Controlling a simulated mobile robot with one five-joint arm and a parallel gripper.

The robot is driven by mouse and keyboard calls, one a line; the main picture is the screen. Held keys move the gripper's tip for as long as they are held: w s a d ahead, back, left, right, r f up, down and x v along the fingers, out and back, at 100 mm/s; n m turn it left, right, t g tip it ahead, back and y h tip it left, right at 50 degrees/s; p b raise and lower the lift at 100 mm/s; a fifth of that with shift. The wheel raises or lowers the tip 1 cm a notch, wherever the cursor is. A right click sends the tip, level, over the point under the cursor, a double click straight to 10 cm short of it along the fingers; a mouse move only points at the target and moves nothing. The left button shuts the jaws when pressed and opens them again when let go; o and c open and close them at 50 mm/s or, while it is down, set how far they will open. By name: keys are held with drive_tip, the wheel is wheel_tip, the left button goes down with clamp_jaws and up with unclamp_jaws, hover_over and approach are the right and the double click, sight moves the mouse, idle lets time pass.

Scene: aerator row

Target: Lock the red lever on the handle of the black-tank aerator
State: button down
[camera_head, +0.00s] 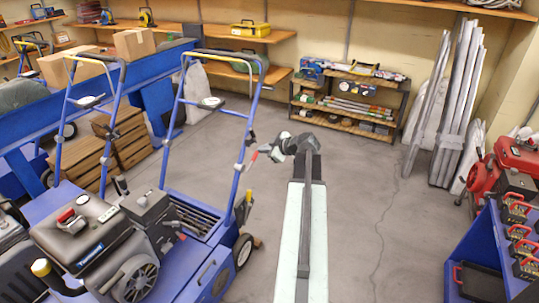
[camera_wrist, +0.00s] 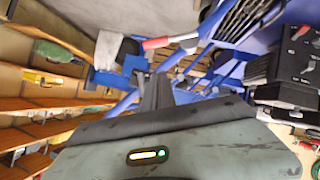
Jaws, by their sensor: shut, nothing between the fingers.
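The black-tank aerator (camera_head: 85,240) stands at the lower left of the head view. Its blue handle (camera_head: 239,150) rises at its right side. The red lever (camera_head: 253,158) sticks out from the handle's right post, just left of my gripper (camera_head: 280,150). In the wrist view the red lever (camera_wrist: 158,43) has a pale end and lies nearly level, tilted up slightly to the right. My gripper's dark fingers (camera_wrist: 157,82) are shut and empty below it in that picture. They look apart from the lever, but the depth gap is hard to judge.
Another blue handle (camera_head: 92,90) stands to the left. A blue rack (camera_head: 485,240) and red machine (camera_head: 505,165) are at the right. The floor (camera_head: 385,215) between is clear.

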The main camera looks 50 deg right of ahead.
sight(257, 155)
drive_tip(key=w+d+f+b, duration=0.1)
drive_tip(key=w+f+b, duration=0.3)
drive_tip(key=f, duration=0.1)
drive_tip(key=shift+w+d+f+b, duration=0.25)
drive_tip(key=shift+d+f+b, duration=0.05)
drive_tip(key=shift+b, duration=0.05)
drive_tip(key=shift+w+d+f+m+g+y, duration=0.3)
drive_tip(key=shift+d+f+m+y, duration=0.4)
drive_tip(key=shift+d, duration=0.15)
drive_tip(key=shift+d+f+m+y+b, duration=0.25)
drive_tip(key=shift+f+m+y+b, duration=0.25)
drive_tip(key=shift+f+b, duration=0.3)
